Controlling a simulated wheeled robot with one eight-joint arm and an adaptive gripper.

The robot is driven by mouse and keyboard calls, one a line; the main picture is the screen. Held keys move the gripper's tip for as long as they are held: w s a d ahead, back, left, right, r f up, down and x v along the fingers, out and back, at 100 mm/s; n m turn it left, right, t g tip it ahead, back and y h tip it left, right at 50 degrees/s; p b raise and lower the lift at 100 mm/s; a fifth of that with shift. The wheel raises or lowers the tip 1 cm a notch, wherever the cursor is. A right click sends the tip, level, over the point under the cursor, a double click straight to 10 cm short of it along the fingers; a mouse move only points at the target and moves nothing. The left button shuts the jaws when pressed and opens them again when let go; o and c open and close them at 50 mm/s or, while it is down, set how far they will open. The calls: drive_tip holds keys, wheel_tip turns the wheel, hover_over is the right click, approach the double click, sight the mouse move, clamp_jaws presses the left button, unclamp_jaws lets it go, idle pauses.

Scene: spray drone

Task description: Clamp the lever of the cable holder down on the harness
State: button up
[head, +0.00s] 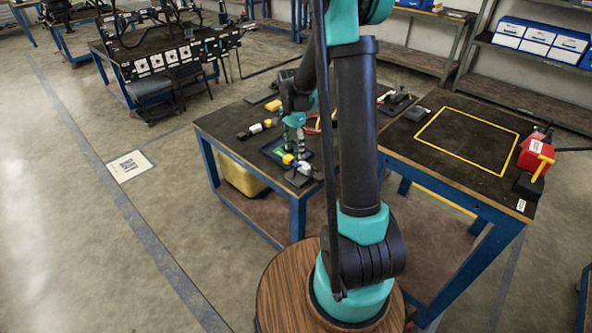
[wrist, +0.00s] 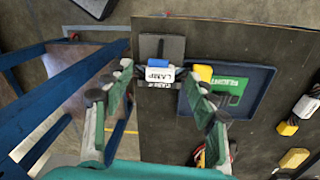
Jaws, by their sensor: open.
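The cable holder shows in the wrist view as a dark plate (wrist: 172,46) with a white lettered piece (wrist: 160,75) and a blue part (wrist: 151,62); I take the white piece as its lever, but cannot tell whether it is up or down. My gripper (wrist: 158,86) is open, its two green fingers spread on either side of this piece, with no clear contact. A yellow connector (wrist: 203,73), probably the harness end, lies just right of it. In the head view the holder (head: 299,177) sits near the table's front edge, and my arm partly hides the area.
A dark blue tray (wrist: 264,79) with a green board (wrist: 230,90) lies right of the holder. Other connectors (wrist: 287,128) lie farther right. The table (head: 222,125) has an edge close to the holder. A second table with a yellow outline (head: 465,108) and red box (head: 535,155) stands right.

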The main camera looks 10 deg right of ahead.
sight(296, 169)
drive_tip(key=f, duration=1)
drive_tip(key=shift+s+d+f, duration=0.15)
drive_tip(key=shift+s, duration=0.25)
